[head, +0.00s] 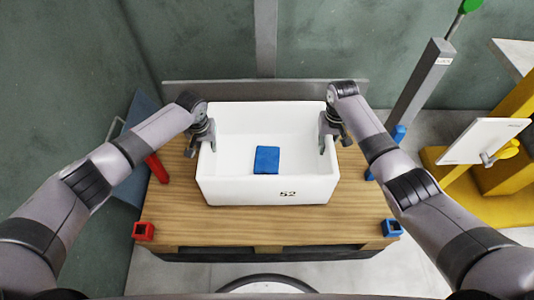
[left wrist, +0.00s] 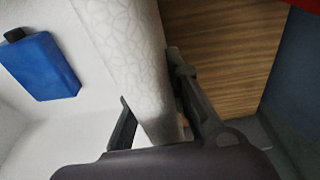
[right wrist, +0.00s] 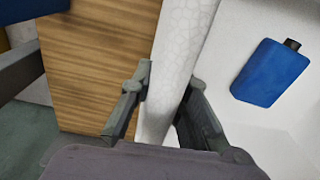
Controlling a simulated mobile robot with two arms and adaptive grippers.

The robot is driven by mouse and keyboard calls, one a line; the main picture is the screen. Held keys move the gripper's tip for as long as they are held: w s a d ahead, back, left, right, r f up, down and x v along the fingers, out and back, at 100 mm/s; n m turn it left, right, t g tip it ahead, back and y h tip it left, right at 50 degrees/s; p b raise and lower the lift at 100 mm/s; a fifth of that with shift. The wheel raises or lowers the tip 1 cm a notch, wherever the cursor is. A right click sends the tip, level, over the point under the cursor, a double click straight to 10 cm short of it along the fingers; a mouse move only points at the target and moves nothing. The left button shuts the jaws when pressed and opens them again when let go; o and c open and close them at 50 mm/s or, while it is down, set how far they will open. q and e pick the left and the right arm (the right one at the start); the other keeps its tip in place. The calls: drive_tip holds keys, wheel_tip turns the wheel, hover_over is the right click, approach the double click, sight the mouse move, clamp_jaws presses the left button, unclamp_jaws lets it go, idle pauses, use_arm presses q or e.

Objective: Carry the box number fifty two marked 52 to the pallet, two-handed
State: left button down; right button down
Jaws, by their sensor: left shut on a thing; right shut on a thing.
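The white foam box marked 52 (head: 232,190) sits over the wooden top of the pallet (head: 180,225) in the head view; I cannot tell whether it touches the boards. A blue flask-like block (head: 266,160) lies inside it. My left gripper (head: 209,138) is shut on the box's left wall, and that wall shows between the fingers in the left wrist view (left wrist: 148,125). My right gripper (head: 328,135) is shut on the right wall, which also shows between the fingers in the right wrist view (right wrist: 165,105). The box looks level.
Red corner pieces (head: 143,231) mark the pallet's left side and blue ones (head: 391,228) its right. A grey post (head: 420,85) and a yellow stand with a white panel (head: 482,140) are at right. A green wall (head: 190,45) is behind.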

use_arm(q)
drive_tip(key=shift+s+r, duration=0.1)
use_arm(e)
drive_tip(key=shift+s+r, duration=0.1)
drive_tip(key=shift+s, duration=0.05)
